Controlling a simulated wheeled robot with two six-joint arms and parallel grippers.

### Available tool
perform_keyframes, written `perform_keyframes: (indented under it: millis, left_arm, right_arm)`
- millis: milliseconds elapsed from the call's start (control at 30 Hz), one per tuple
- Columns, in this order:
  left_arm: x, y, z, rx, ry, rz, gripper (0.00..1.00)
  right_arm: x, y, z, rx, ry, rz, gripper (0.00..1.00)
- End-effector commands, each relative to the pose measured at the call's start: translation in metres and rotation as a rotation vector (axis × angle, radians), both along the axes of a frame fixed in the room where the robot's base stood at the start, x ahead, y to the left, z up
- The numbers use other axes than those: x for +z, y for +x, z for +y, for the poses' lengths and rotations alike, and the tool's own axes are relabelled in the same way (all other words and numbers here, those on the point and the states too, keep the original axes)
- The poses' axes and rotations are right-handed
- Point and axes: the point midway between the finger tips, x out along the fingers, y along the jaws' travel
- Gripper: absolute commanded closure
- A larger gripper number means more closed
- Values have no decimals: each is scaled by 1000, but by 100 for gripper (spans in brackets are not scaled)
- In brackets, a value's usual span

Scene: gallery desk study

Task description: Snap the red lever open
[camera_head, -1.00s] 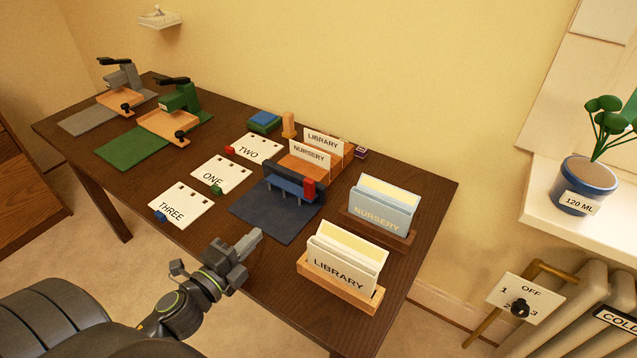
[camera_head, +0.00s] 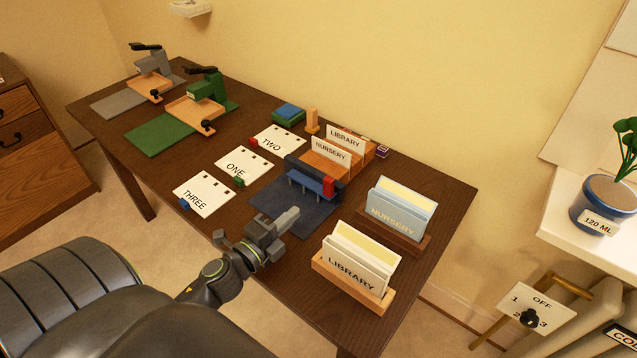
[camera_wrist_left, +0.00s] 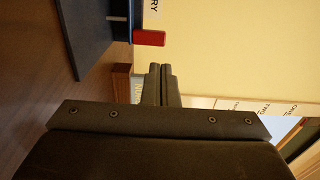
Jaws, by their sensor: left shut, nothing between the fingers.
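The red lever (camera_head: 329,186) is a small upright red block at the right end of the dark blue ring-binder mechanism (camera_head: 312,176), which stands on a dark blue mat (camera_head: 275,203). The red lever also shows in the left wrist view (camera_wrist_left: 149,38), just beyond the fingertips and at the edge of the blue mechanism. My left gripper (camera_head: 291,217) is shut and empty, in front of the mat and apart from the lever. Its closed fingers show in the left wrist view (camera_wrist_left: 160,80). My right gripper is not in view.
The library card box (camera_head: 356,264) and nursery card box (camera_head: 399,210) stand right of the mat. Cards marked one (camera_head: 233,167), two (camera_head: 275,143) and three (camera_head: 204,196) lie to its left. A wooden sorter (camera_head: 322,160) stands behind. Two punch presses are at the far left.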

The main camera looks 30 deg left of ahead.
Motion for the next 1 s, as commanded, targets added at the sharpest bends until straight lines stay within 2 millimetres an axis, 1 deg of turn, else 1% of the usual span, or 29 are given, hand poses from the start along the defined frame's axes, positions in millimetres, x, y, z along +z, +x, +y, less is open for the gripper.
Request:
perform_keyframes:
  millis: [33, 200, 400, 500, 600, 700, 1000]
  left_arm:
    - [7, 10, -1, 0, -3, -3, 100]
    - [6, 41, -4, -1, -3, -2, 100]
    - [3, 75, -7, -2, -2, -2, 100]
    - [2, 87, -8, -1, -2, -1, 100]
    - [1, 96, -8, -1, -1, -1, 100]
    - [0, 100, -8, -1, -1, 0, 100]
    - [0, 102, -9, -1, -1, 0, 100]
  right_arm:
    - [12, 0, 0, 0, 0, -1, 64]
    - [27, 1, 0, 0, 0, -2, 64]
    - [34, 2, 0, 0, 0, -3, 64]
    - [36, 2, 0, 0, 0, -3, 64]
    - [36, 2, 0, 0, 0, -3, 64]
    - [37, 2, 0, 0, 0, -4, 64]
    - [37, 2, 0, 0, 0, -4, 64]
